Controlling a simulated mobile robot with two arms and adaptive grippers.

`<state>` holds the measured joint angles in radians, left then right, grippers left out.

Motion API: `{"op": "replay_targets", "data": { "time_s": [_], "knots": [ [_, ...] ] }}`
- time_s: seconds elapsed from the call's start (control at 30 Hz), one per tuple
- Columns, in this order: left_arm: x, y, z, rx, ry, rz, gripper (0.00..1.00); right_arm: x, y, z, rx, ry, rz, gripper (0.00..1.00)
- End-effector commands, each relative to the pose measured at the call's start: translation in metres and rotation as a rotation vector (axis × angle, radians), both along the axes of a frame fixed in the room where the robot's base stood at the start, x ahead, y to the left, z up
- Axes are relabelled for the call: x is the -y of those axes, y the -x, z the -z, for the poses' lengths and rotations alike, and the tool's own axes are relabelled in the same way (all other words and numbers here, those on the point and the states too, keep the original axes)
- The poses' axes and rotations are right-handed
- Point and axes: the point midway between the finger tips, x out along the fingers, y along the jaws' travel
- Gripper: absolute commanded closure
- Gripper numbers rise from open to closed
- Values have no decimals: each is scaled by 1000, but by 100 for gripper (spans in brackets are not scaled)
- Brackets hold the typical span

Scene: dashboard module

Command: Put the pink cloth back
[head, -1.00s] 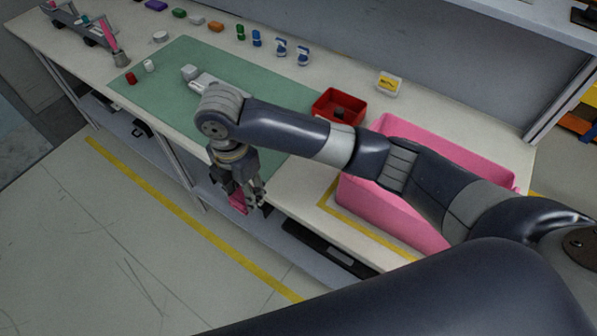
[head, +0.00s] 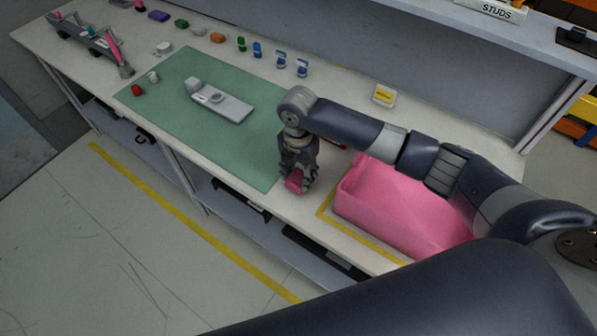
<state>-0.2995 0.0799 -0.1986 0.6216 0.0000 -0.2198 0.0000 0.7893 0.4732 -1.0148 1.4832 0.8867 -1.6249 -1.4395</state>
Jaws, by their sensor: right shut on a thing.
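The pink cloth (head: 294,184) is a small crumpled piece in the jaws of my right gripper (head: 297,183). The gripper points down near the table's front edge, between the green mat (head: 240,158) and the pink bin (head: 388,217). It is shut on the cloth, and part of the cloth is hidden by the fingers. I cannot tell whether the cloth touches the table. The pink bin stands to the right of the gripper, inside a yellow floor-tape corner on the tabletop, partly covered by my right arm. My left gripper is not in view.
A grey module part (head: 225,104) lies on the mat. A red tray (head: 328,143) is mostly hidden behind my right arm. A small yellow-labelled box (head: 384,95) stands behind. Several small coloured items line the back. A grey rack (head: 88,36) stands far left.

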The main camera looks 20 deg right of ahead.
Motion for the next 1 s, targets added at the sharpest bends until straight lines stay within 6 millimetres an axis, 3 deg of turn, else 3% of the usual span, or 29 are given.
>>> {"op": "replay_targets", "data": {
  "time_s": [0.13, 0.5, 0.53, 0.6, 1.0],
  "knots": [
    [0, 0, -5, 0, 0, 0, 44, 0, -1, 10, 4, 1, 1, 81],
    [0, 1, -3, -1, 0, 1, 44, 0, -1, 15, 4, 1, 1, 81],
    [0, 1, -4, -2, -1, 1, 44, 0, -1, 14, 4, 1, 1, 52],
    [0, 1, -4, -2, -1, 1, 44, 0, -1, 14, 4, 1, 1, 39],
    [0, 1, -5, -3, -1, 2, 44, 0, -2, 9, 6, 0, 1, 39]
  ]
}}
